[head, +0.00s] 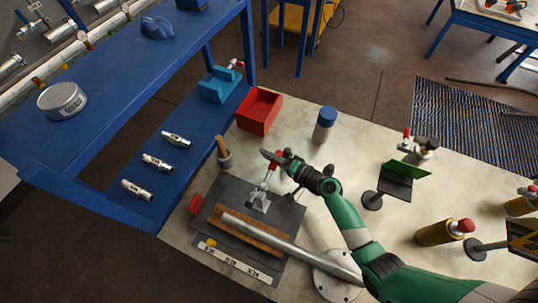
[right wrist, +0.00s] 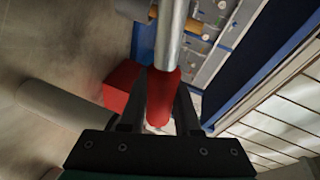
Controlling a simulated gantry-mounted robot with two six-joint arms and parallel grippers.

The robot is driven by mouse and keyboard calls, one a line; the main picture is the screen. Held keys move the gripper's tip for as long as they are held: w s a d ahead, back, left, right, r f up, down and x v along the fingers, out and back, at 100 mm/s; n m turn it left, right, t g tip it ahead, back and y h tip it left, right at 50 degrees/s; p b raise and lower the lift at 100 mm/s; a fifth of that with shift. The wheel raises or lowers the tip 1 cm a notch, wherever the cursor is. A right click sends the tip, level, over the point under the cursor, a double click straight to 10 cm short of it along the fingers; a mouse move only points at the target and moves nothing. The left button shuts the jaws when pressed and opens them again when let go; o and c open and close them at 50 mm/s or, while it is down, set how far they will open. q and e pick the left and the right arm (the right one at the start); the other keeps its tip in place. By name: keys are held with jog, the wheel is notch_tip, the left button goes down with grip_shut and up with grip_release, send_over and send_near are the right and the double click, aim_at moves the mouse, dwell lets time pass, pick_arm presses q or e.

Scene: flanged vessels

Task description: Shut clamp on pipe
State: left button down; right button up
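The toggle clamp (head: 260,200) stands on a dark plate, its arm rising steeply to a red handle (head: 272,163). The grey pipe (head: 280,242) lies along a wooden block beside the clamp's base. My right gripper (head: 276,158) is at the top of the handle. In the right wrist view the red handle (right wrist: 161,95) sits between the two fingers, which look closed against its sides. The clamp's pressing end is too small to tell whether it touches the pipe. My left gripper is not in view.
A wooden-handled tool in a cup (head: 224,158), a red bin (head: 259,110) and a blue-capped bottle (head: 324,124) stand behind the dark plate (head: 285,215). A green-topped stand (head: 397,182) and yellow cylinder (head: 442,233) are to the right. A round flange (head: 335,285) is near the pipe's right end.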

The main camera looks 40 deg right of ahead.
grip_shut()
dwell(1.0)
